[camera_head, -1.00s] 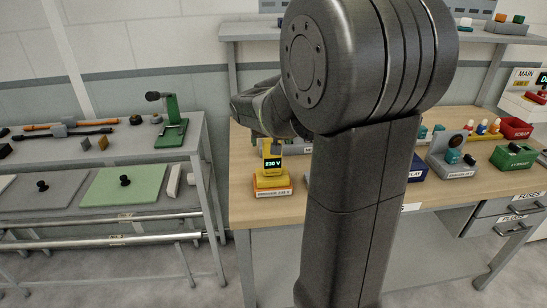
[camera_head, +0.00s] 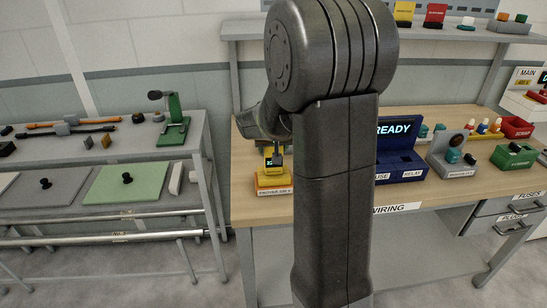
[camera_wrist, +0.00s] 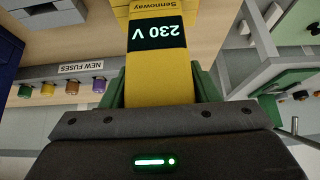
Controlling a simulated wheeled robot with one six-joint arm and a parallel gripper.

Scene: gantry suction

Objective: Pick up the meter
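The meter (camera_wrist: 155,75) is a yellow block with a dark screen that reads 230 V in the wrist view. In the head view the meter (camera_head: 268,152) is small and upright at the left end of the wooden bench, at its yellow-orange stand (camera_head: 273,181). I cannot tell whether it touches the stand. My gripper (camera_wrist: 160,95) has its green fingers against both sides of the meter, with no gap that I can see. In the head view my arm hides much of the bench, and the fingers are hard to make out.
A dark blue unit (camera_head: 401,167) with a READY screen stands on the wooden bench (camera_head: 425,195), right of my arm. A grey metal rack (camera_head: 90,152) with tools and a green stand (camera_head: 174,130) is at the left, across a gap. A shelf runs above the bench.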

